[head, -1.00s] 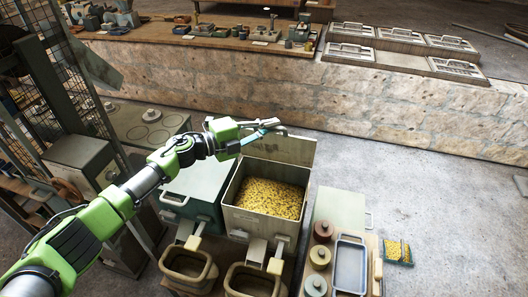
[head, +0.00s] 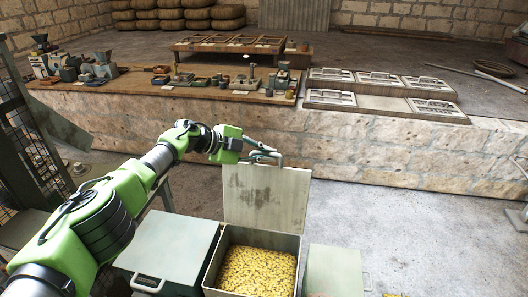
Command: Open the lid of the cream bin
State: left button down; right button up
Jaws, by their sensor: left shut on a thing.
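The cream bin (head: 302,248) stands at the bottom middle of the head view, filled with yellow grain-like pieces (head: 258,270). Its lid (head: 266,198) is open and stands roughly upright along the bin's far edge. My left gripper (head: 268,155) is at the lid's top edge, shut on what looks like the lid's handle. The fingers are small here, and the exact grip is hard to see. The front of the bin is cut off by the frame. My right gripper is not in view.
A green-grey closed bin (head: 168,250) stands to the left, and a pale box (head: 333,270) to the right. Behind is a stone ledge (head: 370,150) with a wooden board of small parts (head: 215,88) and framed panels (head: 380,90).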

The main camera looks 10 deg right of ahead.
pick_arm(q)
jog(key=c, duration=2.1)
grip_release()
jog(key=shift+c, duration=0.2)
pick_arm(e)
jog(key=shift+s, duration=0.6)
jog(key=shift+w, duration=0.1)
pick_arm(q)
jog(key=shift+s+a+r, duration=0.1)
jog(key=shift+a+r, duration=0.25)
jog(key=shift+a, duration=0.3)
jog(key=v, duration=1)
jog(key=shift+s+r, duration=0.25)
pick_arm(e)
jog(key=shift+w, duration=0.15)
